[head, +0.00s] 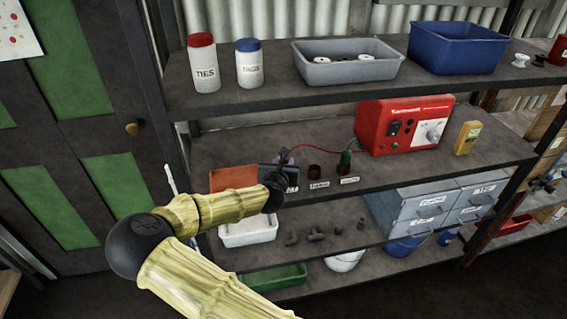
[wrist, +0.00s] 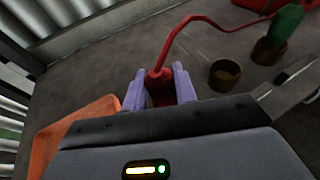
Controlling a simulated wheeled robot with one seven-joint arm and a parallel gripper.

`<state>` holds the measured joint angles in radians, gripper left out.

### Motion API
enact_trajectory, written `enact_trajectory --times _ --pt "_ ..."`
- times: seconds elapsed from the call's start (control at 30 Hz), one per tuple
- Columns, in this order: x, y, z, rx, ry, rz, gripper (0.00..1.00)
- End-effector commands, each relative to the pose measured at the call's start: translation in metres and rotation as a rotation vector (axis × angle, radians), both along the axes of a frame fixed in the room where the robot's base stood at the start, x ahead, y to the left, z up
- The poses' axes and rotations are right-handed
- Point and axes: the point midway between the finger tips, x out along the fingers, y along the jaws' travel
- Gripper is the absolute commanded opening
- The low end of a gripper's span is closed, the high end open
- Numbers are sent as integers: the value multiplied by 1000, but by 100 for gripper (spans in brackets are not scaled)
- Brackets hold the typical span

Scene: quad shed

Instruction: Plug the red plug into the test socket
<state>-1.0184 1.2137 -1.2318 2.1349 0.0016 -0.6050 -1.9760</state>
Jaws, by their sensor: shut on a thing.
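My gripper (wrist: 160,88) has lilac fingers shut on the red plug (wrist: 158,82), whose red cable runs up and right. In the head view my gripper (head: 285,157) is above the middle shelf, left of the sockets, and the plug is mostly hidden. An empty brown round socket (wrist: 225,74) stands to the right of the plug, apart from it; it also shows in the head view (head: 316,171). A second brown socket (wrist: 268,52) has a green plug (wrist: 288,20) standing in it. Small labels lie before both sockets, too small to read surely.
A red tester box (head: 404,125) and a yellow meter (head: 467,138) stand right of the sockets. An orange object (head: 232,178) lies left of my gripper. The upper shelf (head: 285,92) overhangs the back. Bare shelf surrounds the sockets.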

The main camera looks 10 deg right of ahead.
Motion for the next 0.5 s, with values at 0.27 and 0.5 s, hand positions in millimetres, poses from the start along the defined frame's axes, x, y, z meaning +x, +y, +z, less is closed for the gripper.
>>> enact_trajectory --times 0.27,0.5 --pt "0 0 -2 0 0 0 37" --pt "-1 0 -2 -1 0 0 37"
